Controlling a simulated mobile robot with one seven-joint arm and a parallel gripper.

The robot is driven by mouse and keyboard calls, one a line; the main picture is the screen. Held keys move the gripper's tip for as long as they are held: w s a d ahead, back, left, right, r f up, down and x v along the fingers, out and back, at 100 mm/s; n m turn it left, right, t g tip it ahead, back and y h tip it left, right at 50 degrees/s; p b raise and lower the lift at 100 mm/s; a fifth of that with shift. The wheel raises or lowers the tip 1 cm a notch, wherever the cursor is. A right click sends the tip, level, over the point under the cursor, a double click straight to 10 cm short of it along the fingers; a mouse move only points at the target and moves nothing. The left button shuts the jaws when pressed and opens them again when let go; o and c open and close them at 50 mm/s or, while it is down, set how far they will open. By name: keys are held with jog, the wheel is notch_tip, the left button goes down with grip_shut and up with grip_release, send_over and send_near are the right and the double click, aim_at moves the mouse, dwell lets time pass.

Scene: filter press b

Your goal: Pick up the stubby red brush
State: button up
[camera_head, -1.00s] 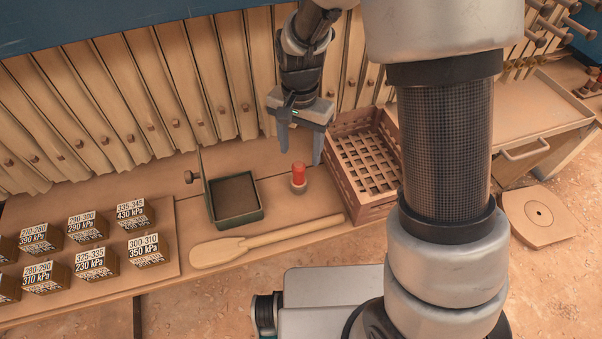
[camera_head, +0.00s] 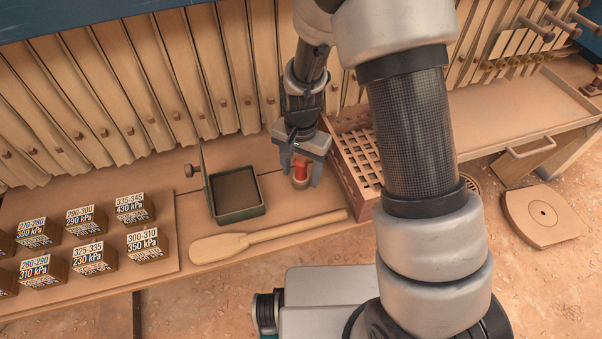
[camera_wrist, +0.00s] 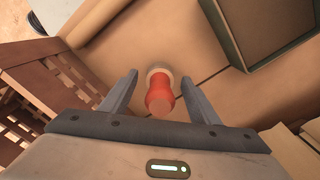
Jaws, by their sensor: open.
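The stubby red brush (camera_head: 300,174) stands upright on the bench, with a red handle on top and a pale base below. In the wrist view the brush (camera_wrist: 159,94) shows between the two fingers, its handle end towards the camera. My gripper (camera_head: 301,176) is open and lowered around the brush, one finger on each side. In the wrist view my gripper (camera_wrist: 163,82) shows a gap between each finger and the brush. The fingers do not appear to touch it.
A slatted wooden crate (camera_head: 357,168) stands close on the right of my gripper. An open dark green box (camera_head: 238,214) is on the left. A wooden paddle (camera_head: 268,235) lies in front. Labelled blocks (camera_head: 88,224) stand on a board further left.

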aim_at(301, 159)
jog(key=shift+c, duration=0.5)
jog(key=c, duration=1.1)
jog(key=shift+o, duration=0.2)
jog(key=shift+r, duration=0.15)
notch_tip(301, 159, up, 10)
jog(key=shift+f+p, duration=0.1)
jog(key=shift+p, duration=0.7)
